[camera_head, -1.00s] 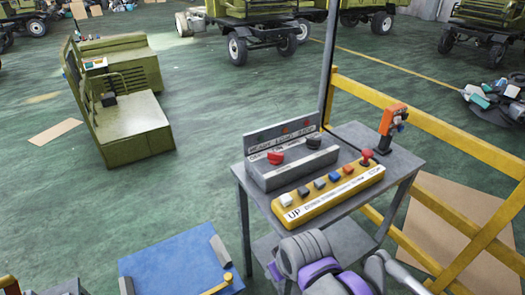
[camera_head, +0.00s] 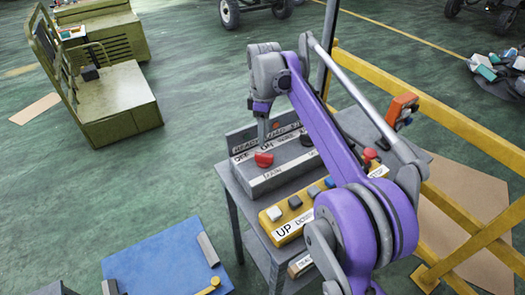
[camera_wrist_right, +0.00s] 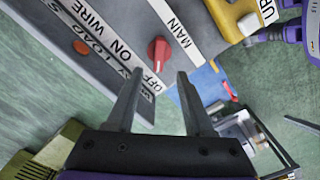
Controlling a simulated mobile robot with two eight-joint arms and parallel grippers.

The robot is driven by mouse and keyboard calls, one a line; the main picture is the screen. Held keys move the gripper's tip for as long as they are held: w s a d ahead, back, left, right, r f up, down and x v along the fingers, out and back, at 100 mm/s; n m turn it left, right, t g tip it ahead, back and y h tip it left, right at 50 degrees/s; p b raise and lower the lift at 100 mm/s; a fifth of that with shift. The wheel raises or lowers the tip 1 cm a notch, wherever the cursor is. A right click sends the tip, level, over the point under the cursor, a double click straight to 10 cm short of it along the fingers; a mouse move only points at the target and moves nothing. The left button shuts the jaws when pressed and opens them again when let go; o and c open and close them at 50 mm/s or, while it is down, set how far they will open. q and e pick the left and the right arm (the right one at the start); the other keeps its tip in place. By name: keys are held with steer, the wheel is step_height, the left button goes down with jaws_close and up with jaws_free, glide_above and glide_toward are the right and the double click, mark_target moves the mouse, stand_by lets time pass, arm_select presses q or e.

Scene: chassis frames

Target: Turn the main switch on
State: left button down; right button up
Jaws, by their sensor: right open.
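The main switch is a red rotary knob (camera_head: 264,159) on the sloped grey control box (camera_head: 285,174). In the right wrist view the red knob (camera_wrist_right: 158,51) sits beside a MAIN label (camera_wrist_right: 180,31), with OFF and ON labels on its other side. My right gripper (camera_head: 263,143) points down just above and behind the knob in the head view. In the wrist view its two fingers (camera_wrist_right: 156,75) are spread and empty, with the knob just beyond their tips. I cannot tell whether they touch it. The knob's exact setting is unclear. My left gripper is not in view.
A yellow button box (camera_head: 270,214) lies in front of the grey box, partly hidden by my right arm. Both stand on a grey table (camera_head: 230,184). A yellow rail (camera_head: 450,110) runs at the right. A blue panel (camera_head: 165,260) is at lower left.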

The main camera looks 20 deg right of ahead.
mark_target(264, 155)
step_height(264, 155, down, 9)
steer(key=shift+d+r+b, duration=0.1)
steer(key=shift+r+b, duration=0.1)
steer(key=shift+b, duration=0.1)
jaws_close()
stand_by(0.3)
